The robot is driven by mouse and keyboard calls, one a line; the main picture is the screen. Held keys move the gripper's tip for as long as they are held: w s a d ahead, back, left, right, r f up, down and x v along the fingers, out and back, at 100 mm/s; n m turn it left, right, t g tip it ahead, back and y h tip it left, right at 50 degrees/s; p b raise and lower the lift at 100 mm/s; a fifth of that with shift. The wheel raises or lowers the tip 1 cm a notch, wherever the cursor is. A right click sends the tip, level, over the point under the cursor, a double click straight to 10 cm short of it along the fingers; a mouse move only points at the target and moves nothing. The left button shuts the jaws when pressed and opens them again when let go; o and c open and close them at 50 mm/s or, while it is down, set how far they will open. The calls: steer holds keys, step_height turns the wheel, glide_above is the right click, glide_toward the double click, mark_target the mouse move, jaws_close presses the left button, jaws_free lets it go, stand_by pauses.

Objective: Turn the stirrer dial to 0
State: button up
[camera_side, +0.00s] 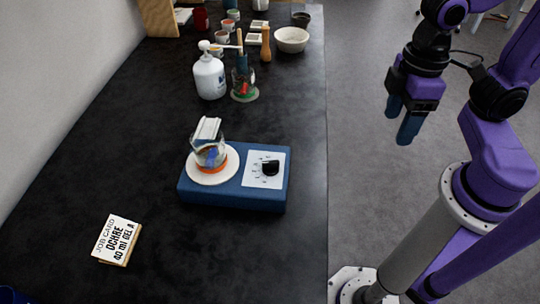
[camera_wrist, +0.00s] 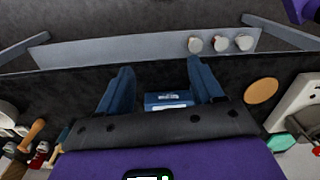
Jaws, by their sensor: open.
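The stirrer (camera_side: 235,193) is a blue box on the dark bench. Its black dial (camera_side: 270,168) sits on a white marked plate at the right of its top; the figure it points to is too small to read. A glass beaker (camera_side: 211,158) with white pieces and coloured contents stands on the round white plate (camera_side: 222,176) at its left. My gripper (camera_side: 402,122) is open and empty, raised off the bench's right side, well right of and above the stirrer. In the wrist view my two blue fingers (camera_wrist: 160,90) are spread apart, and the dial is not seen there.
A job card (camera_side: 117,238) lies left of the stirrer. A white pump bottle (camera_side: 209,77) and a jar of tools (camera_side: 244,84) stand behind it. Bowls and small pots, including a white bowl (camera_side: 291,39), are at the far end. The bench right of the stirrer is clear.

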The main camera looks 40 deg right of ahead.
steer(key=w+a+r+m+g, duration=0.2)
steer(key=w+a+r+m, duration=0.1)
steer(key=w+a+m, duration=0.7)
steer(key=m+g+y, duration=0.1)
steer(key=m+y, duration=0.1)
steer(key=m, duration=0.4)
glide_toward(271, 161)
steer(key=x, duration=0.8)
steer(key=shift+f, duration=0.2)
steer(key=shift+g, duration=0.3)
steer(key=c, duration=1.1)
